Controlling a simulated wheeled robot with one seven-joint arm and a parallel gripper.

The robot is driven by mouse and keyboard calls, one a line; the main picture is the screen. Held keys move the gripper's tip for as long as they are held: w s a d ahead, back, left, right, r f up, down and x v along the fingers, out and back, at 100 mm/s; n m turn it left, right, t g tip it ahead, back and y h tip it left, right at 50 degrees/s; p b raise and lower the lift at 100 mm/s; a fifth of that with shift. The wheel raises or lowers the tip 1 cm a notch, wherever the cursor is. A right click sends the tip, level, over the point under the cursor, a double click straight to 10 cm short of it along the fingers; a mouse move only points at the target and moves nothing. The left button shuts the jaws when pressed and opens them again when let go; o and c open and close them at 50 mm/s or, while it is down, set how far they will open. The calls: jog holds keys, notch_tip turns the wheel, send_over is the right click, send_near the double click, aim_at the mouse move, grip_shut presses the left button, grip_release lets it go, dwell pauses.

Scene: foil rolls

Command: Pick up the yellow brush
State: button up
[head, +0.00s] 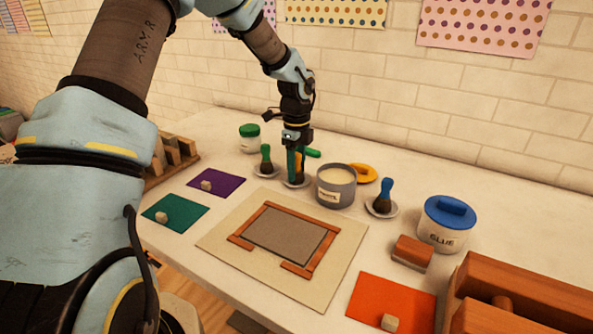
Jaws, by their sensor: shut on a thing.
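The yellow brush (300,160) stands upright at a small white saucer (307,185) near the middle back of the table. My gripper (296,162) points straight down over it, its fingers closed around the yellow handle. The fingers hide much of the brush. Whether the bristles touch the saucer I cannot tell. A green brush (266,158) stands on its own saucer to the left. A blue brush (384,193) stands on another saucer to the right.
A grey tub of white paste (336,187) stands close to the right of my gripper. A wooden frame (311,262) lies in front.

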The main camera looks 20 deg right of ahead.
grip_shut()
notch_tip(320, 180, up, 10)
jog(key=b, duration=0.2)
jog(key=shift+b, duration=0.3)
